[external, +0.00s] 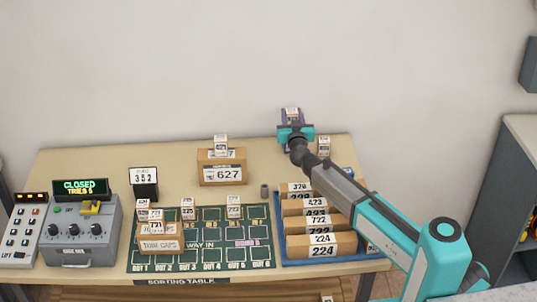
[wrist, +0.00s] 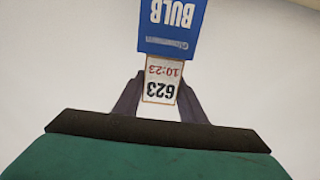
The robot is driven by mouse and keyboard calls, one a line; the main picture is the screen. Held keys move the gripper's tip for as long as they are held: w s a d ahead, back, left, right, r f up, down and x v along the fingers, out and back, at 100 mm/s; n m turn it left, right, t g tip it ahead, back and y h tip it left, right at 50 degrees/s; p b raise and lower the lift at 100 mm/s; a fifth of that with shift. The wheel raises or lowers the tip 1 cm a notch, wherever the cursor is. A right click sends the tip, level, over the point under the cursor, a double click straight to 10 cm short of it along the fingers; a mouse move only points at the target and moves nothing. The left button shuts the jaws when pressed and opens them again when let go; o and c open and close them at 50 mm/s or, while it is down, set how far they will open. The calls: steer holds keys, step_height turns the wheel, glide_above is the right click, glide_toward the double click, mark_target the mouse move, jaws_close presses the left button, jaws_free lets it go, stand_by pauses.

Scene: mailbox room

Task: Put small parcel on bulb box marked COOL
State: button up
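My gripper (external: 295,128) is raised over the back right of the table. In the wrist view its dark fingers (wrist: 158,95) close in on both sides of a white label reading 623 and 10:23, upside down. No COOL mark is readable. A brown parcel labelled 627 (external: 222,175) stands at the back middle of the table. A smaller brown box (external: 160,245) stands on the green mat.
A blue tray (external: 283,245) with several numbered brown boxes is at the right, partly under my arm. The green mat (external: 255,220) has marked squares. A grey control box (external: 80,235) and a 352 sign (external: 144,184) stand left. Clear table lies at the back left.

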mark_target(292, 118)
steer(key=o, duration=0.3)
steer(key=shift+r+p, duration=0.3)
steer(key=shift+p, duration=0.15)
steer(key=shift+s+f+b, duration=0.2)
steer(key=shift+s+b, duration=0.15)
steer(key=shift+s, duration=0.1)
steer(key=shift+s+r+b, duration=0.1)
steer(key=shift+s+b, duration=0.95)
steer(key=shift+s, duration=2.25)
